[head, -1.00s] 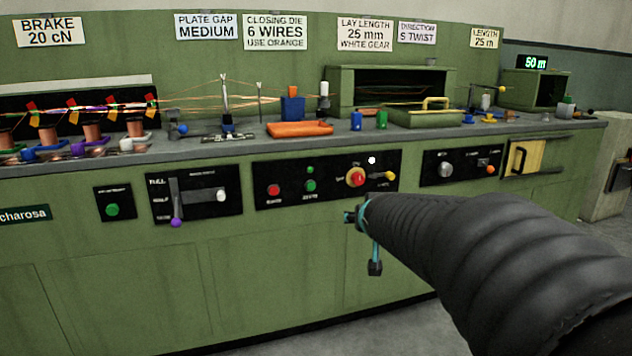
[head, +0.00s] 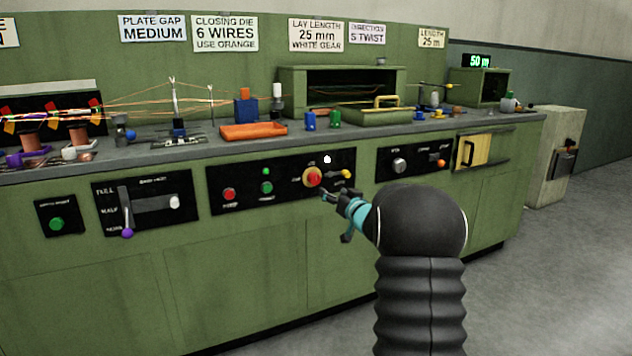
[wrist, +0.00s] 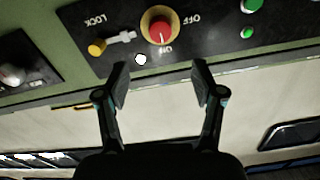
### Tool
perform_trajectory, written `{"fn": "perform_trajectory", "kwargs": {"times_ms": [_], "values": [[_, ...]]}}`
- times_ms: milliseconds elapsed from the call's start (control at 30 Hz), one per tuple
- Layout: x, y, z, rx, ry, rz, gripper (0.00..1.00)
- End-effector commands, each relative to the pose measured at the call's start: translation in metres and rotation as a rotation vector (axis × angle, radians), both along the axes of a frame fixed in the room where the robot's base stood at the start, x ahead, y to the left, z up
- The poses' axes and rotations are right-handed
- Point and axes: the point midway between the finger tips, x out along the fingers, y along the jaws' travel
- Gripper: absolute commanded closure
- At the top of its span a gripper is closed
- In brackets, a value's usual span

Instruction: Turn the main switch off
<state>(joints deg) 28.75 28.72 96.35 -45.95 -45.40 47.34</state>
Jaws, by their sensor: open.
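The main switch, a red round knob on a yellow disc (head: 314,177), sits on a black panel on the green bench front. It also shows in the wrist view (wrist: 159,30), upside down, with OFF and LOCK lettering around it. A white mark on the knob points to a label that looks like ON. A lock lever with a yellow end (head: 347,174) is beside it, also in the wrist view (wrist: 97,48). My gripper (head: 328,193) is open and empty, just in front of and below the knob. Its fingers (wrist: 160,75) point at the knob, apart from it.
A white lamp (head: 327,159) is above the switch. Red (head: 229,194) and green (head: 267,187) buttons are left of it. A panel with a grey knob (head: 400,165) and a yellow handled drawer (head: 486,150) are to the right. The floor in front is free.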

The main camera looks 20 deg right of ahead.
Motion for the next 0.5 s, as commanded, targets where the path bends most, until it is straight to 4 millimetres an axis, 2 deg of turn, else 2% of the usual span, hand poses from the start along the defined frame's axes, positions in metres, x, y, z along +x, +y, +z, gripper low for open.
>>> {"fn": "perform_trajectory", "kwargs": {"times_ms": [500], "values": [[0.090, 0.005, 0.000, -0.001, 0.001, 0.001, 0.32]]}}
